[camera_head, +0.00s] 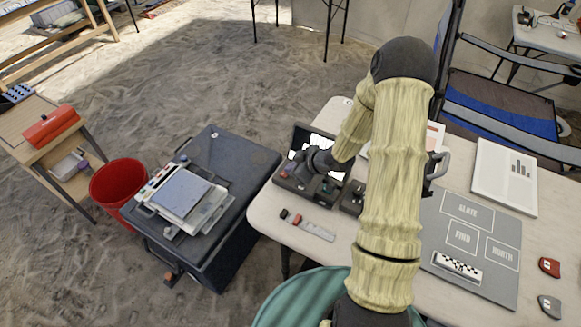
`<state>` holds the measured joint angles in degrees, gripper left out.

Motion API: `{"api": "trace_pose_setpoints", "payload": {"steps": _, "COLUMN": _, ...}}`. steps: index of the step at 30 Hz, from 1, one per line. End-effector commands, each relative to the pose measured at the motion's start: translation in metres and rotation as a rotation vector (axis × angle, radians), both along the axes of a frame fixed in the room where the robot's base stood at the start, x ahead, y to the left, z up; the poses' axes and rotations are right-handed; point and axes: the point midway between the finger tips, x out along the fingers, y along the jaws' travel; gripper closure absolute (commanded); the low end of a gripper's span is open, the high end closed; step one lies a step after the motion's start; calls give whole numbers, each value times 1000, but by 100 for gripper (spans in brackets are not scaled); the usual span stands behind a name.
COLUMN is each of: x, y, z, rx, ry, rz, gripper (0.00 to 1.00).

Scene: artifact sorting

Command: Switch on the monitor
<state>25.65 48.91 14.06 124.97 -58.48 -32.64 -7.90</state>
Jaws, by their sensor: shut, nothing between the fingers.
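The monitor (299,137) is a small dark device with a raised screen, on the table's far left corner. Parts of its screen that show are bright white. Its dark base (297,186) has small reddish and green parts on it. My gripper (300,157) is dark grey and shut, with nothing held. It is in front of the screen, low over the base, and hides part of both. I cannot tell whether the fingertips touch the monitor. My pale arm hides some of the table to the right of it.
The pale table (283,231) also holds a scale bar (317,231), a grey labelled sorting board (480,285), and red (549,267) and grey (549,306) tags. A dark case (232,160) and a red bin (118,183) stand left. A teal chair back (300,300) is in front.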

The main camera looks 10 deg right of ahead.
Motion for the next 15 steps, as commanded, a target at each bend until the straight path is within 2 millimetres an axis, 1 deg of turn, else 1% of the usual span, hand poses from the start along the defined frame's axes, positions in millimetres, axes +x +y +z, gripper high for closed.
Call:
{"api": "trace_pose_setpoints", "payload": {"steps": 11, "x": -2, "y": 2, "z": 1, "rx": -1, "ry": 1, "rz": 0, "gripper": 100}}
{"api": "trace_pose_setpoints", "payload": {"steps": 15, "x": -2, "y": 2, "z": 5, "rx": 0, "ry": 1, "rz": 1, "gripper": 100}}
